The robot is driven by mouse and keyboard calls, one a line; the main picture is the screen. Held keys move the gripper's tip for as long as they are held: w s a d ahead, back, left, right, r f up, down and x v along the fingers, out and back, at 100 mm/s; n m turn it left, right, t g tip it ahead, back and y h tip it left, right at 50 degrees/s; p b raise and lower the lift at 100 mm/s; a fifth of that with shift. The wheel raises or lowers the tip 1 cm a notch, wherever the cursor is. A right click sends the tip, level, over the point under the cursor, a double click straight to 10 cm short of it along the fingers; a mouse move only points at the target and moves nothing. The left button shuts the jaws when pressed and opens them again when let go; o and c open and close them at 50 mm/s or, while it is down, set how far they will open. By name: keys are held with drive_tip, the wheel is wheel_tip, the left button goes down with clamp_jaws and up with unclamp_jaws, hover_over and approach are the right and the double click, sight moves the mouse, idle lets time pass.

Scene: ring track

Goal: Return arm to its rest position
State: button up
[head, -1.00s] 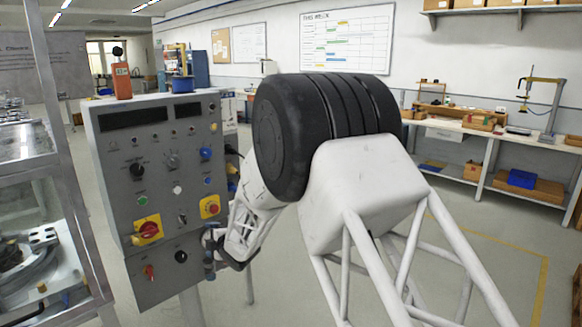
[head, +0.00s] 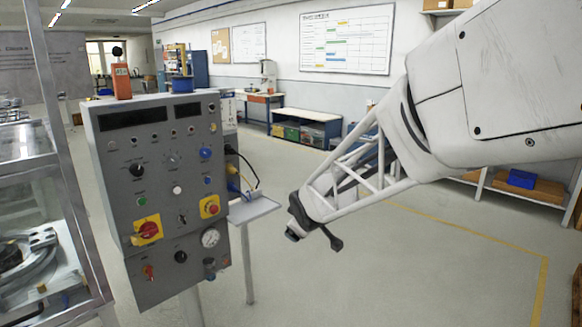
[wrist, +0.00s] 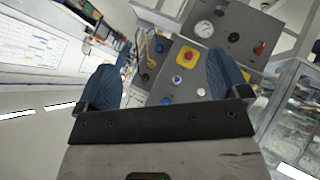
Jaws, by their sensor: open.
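My gripper (head: 312,232) hangs in free air to the right of the grey control panel (head: 158,225) in the head view, apart from it. In the wrist view my gripper (wrist: 165,88) shows two blue ridged fingers spread wide with nothing between them. Beyond the fingers the control panel (wrist: 209,56) appears tilted, with its yellow-and-red switch, knobs and gauge. My white arm comes in from the right side of the head view.
A glass-walled metal enclosure (head: 40,205) stands at the left. A small shelf (head: 252,210) with cables juts out at the panel's right side. The floor between is open, with a yellow line.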

drive_tip(key=s+d+r+m+g+h, duration=0.1)
drive_tip(key=s+d+r+m+g, duration=0.15)
drive_tip(key=s+d, duration=0.4)
drive_tip(key=s+d+r+m+g+h, duration=0.1)
drive_tip(key=s+d+m, duration=0.25)
drive_tip(key=s, duration=0.65)
drive_tip(key=s+d+f+m+g, duration=0.1)
drive_tip(key=s+d+m, duration=0.1)
drive_tip(key=s, duration=0.9)
drive_tip(key=s+d+m+g, duration=0.2)
drive_tip(key=s+d+m, duration=0.1)
drive_tip(key=s, duration=0.7)
drive_tip(key=shift+s+d+f+m, duration=0.3)
drive_tip(key=shift+s+f+m, duration=0.1)
